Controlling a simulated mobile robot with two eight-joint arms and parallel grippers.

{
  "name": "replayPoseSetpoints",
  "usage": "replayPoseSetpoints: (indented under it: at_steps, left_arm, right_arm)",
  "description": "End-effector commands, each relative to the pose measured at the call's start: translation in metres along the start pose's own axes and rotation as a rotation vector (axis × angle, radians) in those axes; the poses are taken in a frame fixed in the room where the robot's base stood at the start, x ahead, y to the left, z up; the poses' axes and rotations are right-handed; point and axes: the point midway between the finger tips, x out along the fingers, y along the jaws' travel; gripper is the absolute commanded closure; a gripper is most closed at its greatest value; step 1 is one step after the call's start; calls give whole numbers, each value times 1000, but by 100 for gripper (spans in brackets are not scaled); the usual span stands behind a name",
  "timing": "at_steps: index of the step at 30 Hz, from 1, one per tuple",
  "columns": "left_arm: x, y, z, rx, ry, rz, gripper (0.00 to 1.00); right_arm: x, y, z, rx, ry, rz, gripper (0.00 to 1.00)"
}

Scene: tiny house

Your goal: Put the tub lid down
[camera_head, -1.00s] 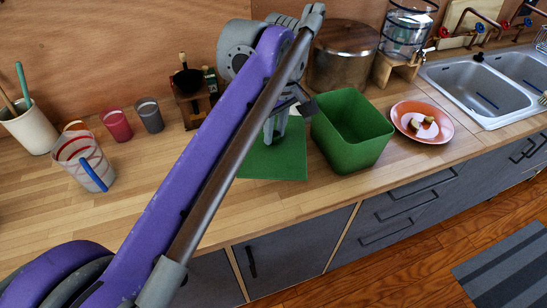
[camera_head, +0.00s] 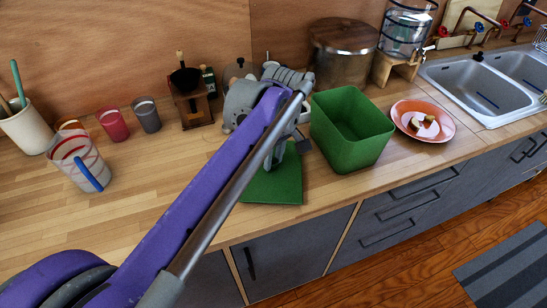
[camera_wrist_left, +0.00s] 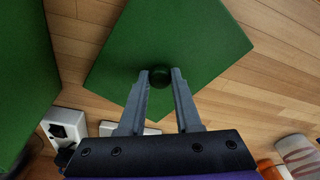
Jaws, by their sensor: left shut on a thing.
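The tub lid (camera_head: 276,187) is a flat green square with a small round dark-green knob (camera_wrist_left: 159,76) on top. My left gripper (camera_wrist_left: 161,78) is shut on the knob, and its fingers also show from the side in the head view (camera_head: 280,155). The lid is level, over or on the wooden counter near its front edge; I cannot tell whether it touches the wood. The open green tub (camera_head: 350,150) stands just right of the lid in the head view, and at the left of the wrist view (camera_wrist_left: 22,70). My right gripper is not in view.
Right of the tub are an orange plate (camera_head: 444,128) with food pieces and the sink (camera_head: 478,92). A metal pot (camera_head: 343,68) stands behind. A grinder (camera_head: 190,100) and several cups, one striped (camera_head: 72,150), stand left. Bare counter lies left of the lid.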

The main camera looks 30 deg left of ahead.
Motion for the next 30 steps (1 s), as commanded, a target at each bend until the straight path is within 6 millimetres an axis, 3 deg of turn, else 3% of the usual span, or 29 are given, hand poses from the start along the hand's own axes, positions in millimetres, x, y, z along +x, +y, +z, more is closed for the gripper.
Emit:
replayPoseSetpoints:
  at_steps: [4, 5, 10, 22, 30]
  left_arm:
    - [2, 0, 0, 0, 0, 0, 100]
    - [3, 0, 0, 0, 0, 0, 66]
    - [2, 0, 0, 0, 0, 0, 38]
    - [-8, 0, 0, 0, 0, 0, 38]
    - [-62, 0, 0, 1, 0, 0, 38]
  right_arm:
    - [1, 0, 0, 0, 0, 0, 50]
    - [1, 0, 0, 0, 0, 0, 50]
    - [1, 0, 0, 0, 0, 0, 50]
    - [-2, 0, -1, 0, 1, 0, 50]
    - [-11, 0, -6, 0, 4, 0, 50]
